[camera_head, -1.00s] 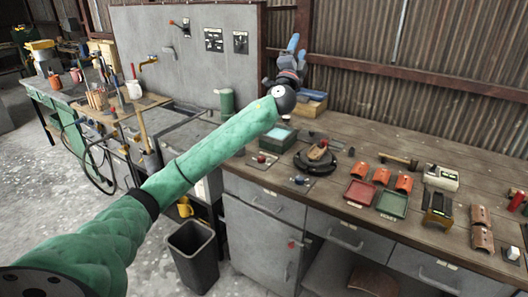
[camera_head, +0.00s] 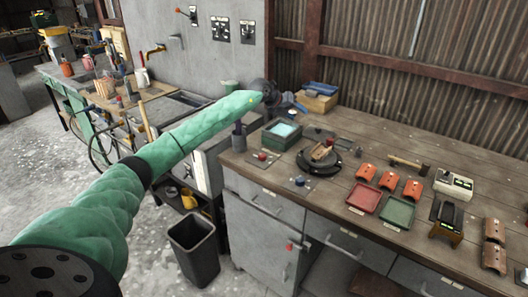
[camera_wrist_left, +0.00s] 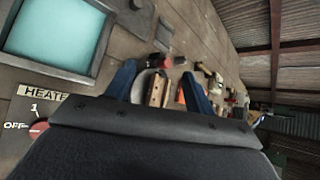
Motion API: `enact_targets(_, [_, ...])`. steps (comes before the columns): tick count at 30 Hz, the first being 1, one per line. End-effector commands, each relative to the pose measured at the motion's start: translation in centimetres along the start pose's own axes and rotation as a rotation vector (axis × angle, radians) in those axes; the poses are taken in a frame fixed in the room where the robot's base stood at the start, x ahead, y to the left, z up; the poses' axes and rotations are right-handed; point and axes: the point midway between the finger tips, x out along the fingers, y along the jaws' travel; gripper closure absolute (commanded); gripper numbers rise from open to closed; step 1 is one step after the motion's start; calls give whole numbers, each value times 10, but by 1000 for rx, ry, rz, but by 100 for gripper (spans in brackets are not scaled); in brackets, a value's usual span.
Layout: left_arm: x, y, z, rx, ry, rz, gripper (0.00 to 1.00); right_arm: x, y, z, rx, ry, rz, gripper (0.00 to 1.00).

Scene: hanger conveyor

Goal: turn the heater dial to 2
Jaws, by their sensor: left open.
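The heater dial (camera_head: 262,155) is a red knob on a small plate at the bench's near left edge. In the left wrist view the red knob (camera_wrist_left: 38,130) is at the lower left, under a "HEATER" label with "OFF" and "1" marks. My gripper hides the rest of the plate, and I cannot tell where the dial points. My left gripper (camera_head: 298,108) is above the back left of the bench, apart from the dial. In the left wrist view its blue fingers (camera_wrist_left: 159,87) are spread, with nothing held between them.
A green box with a pale blue top (camera_head: 282,134) stands behind the dial. A plate with a dark blue knob (camera_head: 299,181) is to the right. A round black stand (camera_head: 318,162) and red and green trays (camera_head: 364,197) lie farther right. A wooden box (camera_head: 317,103) is behind my gripper.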

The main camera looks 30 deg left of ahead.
Motion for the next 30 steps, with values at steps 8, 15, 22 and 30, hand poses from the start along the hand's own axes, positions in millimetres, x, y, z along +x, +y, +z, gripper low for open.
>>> enact_targets(8, [-20,90,-51,-80,294,401,46,13,0,-4,3,58,-1,64])
enact_targets(15, [-56,120,-87,-183,483,645,46,12,0,-15,5,119,-1,64])
enact_targets(22, [-65,124,-98,-258,525,710,46,13,0,-18,6,136,-1,64])
enact_targets(30, [-48,137,-113,-262,525,709,46,36,7,-13,2,144,9,64])
